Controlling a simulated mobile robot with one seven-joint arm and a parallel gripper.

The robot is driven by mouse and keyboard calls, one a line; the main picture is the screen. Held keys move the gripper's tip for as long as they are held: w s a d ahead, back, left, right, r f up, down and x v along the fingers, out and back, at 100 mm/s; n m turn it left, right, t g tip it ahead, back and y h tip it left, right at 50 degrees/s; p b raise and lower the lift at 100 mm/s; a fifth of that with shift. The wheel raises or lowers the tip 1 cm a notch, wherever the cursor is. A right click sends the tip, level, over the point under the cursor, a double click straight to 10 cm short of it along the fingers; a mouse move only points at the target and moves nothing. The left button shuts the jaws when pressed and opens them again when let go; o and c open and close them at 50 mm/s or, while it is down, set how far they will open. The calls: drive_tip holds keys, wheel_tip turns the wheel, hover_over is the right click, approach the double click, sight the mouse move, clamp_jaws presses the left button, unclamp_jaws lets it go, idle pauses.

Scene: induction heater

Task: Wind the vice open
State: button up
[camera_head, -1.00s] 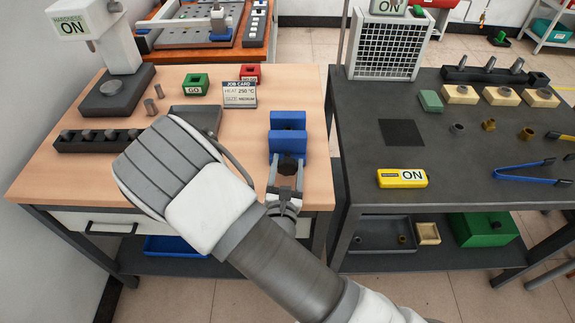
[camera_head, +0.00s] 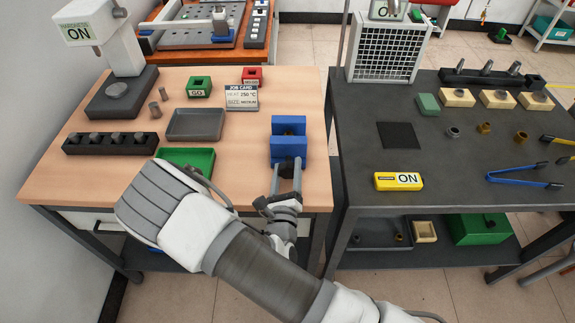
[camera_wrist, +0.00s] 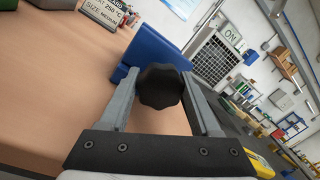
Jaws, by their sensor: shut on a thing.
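The blue vice (camera_head: 289,147) stands at the right front of the wooden bench, its two jaws apart with a gap between them. Something small and brownish shows in the gap, too small to tell. The vice's black knob (camera_wrist: 160,86) is at its near end. My gripper (camera_head: 286,172) is in front of the vice, its two fingers shut on either side of the knob. In the wrist view the blue vice body (camera_wrist: 152,48) rises behind the knob and partly hides the jaws.
A black peg rack (camera_head: 75,147) is farther left.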

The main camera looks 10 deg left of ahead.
drive_tip(key=n+p, duration=0.2)
drive_tip(key=n, duration=0.4)
drive_tip(key=shift+y, duration=0.4)
drive_tip(key=n+p, duration=0.2)
drive_tip(key=n, duration=0.4)
drive_tip(key=shift+y, duration=0.3)
drive_tip(key=n+p, duration=0.1)
drive_tip(key=n, duration=0.2)
drive_tip(key=n+p, duration=0.1)
drive_tip(key=n, duration=0.2)
drive_tip(key=shift+f+g+y, duration=0.1)
drive_tip(key=shift+g+y, duration=0.2)
drive_tip(key=shift+y, duration=0.1)
drive_tip(key=shift+f+n+p, duration=0.1)
drive_tip(key=shift+n+p, duration=0.25)
drive_tip(key=shift+n, duration=2.05)
drive_tip(key=o, duration=1.4)
drive_tip(key=shift+c, duration=0.2)
drive_tip(key=shift+s+d, duration=0.1)
drive_tip(key=shift+s, duration=0.1)
